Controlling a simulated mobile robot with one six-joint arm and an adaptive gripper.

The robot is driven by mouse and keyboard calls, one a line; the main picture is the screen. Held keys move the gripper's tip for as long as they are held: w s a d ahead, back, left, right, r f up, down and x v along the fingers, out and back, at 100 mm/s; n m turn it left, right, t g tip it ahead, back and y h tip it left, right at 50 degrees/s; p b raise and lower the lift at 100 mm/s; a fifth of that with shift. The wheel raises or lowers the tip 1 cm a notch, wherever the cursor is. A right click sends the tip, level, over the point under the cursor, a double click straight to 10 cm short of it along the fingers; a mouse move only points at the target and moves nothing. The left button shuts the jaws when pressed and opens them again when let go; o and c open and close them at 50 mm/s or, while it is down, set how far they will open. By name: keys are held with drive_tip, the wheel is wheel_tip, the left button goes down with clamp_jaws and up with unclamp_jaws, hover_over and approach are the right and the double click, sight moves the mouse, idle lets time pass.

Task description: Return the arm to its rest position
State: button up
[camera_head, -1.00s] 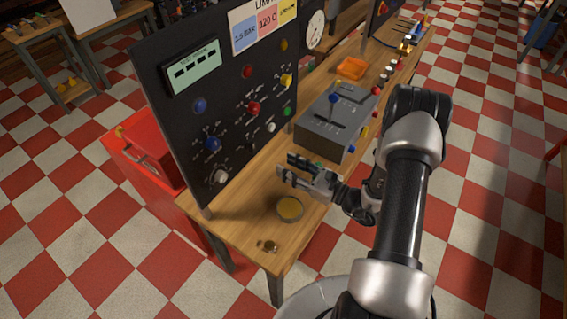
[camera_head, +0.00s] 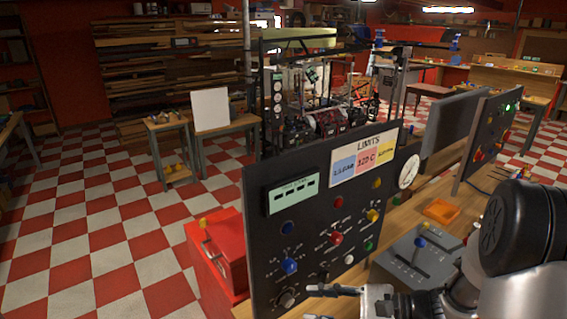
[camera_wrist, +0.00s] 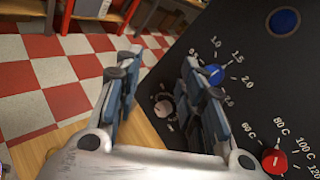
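My gripper (camera_head: 312,303) is at the bottom of the head view, in front of the lower edge of the black control panel (camera_head: 262,215). In the wrist view my gripper (camera_wrist: 160,62) has its two fingers apart with nothing between them. My arm comes in from the lower right of the head view and hides part of the bench.
A grey lever box (camera_head: 405,262) and an orange tray (camera_head: 441,211) stand on the wooden bench right of the panel. A red box (camera_head: 222,262) is at the panel's left. Checkered floor (camera_head: 110,240) is open at the left. A second panel (camera_head: 490,135) stands farther right.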

drive_tip(key=s+a+r+n+g+h, duration=0.1)
drive_tip(key=s+r+n+g+h, duration=0.2)
drive_tip(key=s+n, duration=0.3)
drive_tip(key=s+a+r+n+g+h, duration=0.2)
drive_tip(key=s+n+h, duration=0.2)
drive_tip(key=s, duration=0.4)
drive_tip(key=s+d+r+n+t+h, duration=0.5)
drive_tip(key=d+n+h, duration=0.1)
drive_tip(key=d, duration=0.3)
drive_tip(key=shift+r+n+h, duration=0.3)
drive_tip(key=shift+h, duration=0.5)
